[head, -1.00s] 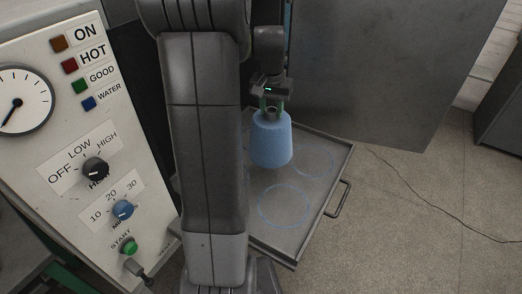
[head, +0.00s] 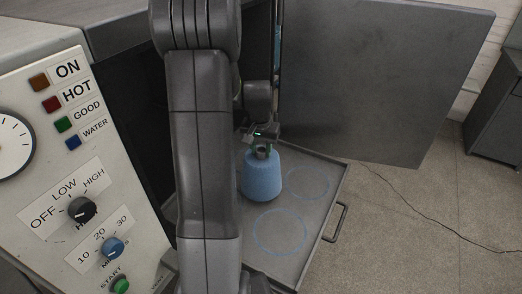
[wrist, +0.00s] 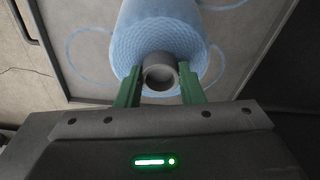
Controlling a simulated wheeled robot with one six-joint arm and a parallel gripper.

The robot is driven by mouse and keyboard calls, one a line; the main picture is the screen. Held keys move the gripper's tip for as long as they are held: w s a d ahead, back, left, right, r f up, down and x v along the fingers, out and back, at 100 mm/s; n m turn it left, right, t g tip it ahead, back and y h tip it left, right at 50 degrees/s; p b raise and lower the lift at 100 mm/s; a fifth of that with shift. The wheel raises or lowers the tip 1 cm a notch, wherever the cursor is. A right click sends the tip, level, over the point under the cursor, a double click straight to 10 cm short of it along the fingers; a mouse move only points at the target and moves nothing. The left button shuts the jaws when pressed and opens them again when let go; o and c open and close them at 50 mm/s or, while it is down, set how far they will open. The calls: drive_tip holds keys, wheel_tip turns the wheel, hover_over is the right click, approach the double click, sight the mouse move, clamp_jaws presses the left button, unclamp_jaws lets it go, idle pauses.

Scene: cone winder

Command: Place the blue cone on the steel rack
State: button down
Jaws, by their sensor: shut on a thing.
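The blue cone (head: 262,177) is upright over the steel rack (head: 327,196), a flat grey tray with blue circles marked on it. My gripper (head: 262,148) is above the cone and shut on the grey tube at its top. In the wrist view the green fingers (wrist: 159,92) stand on either side of the tube end of the cone (wrist: 160,32). Whether the cone's base touches the rack cannot be told. Two blue circles, one at the right (head: 307,183) and one at the front (head: 280,231), are bare.
A large grey door panel (head: 400,85) stands open behind the rack. A control panel (head: 75,190) with knobs and buttons is at the left. The rack has a handle (head: 336,222) at its right edge. A thin cable (head: 420,225) lies on the open floor.

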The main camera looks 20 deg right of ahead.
drive_tip(key=shift+f, duration=0.5)
drive_tip(key=shift+f, duration=0.15)
drive_tip(key=c, duration=1)
unclamp_jaws()
drive_tip(key=shift+o, duration=0.2)
wheel_tip(320, 180, up, 12)
drive_tip(key=s+b, duration=0.1)
drive_tip(key=shift+a, duration=0.45)
drive_tip(key=shift+s, duration=0.1)
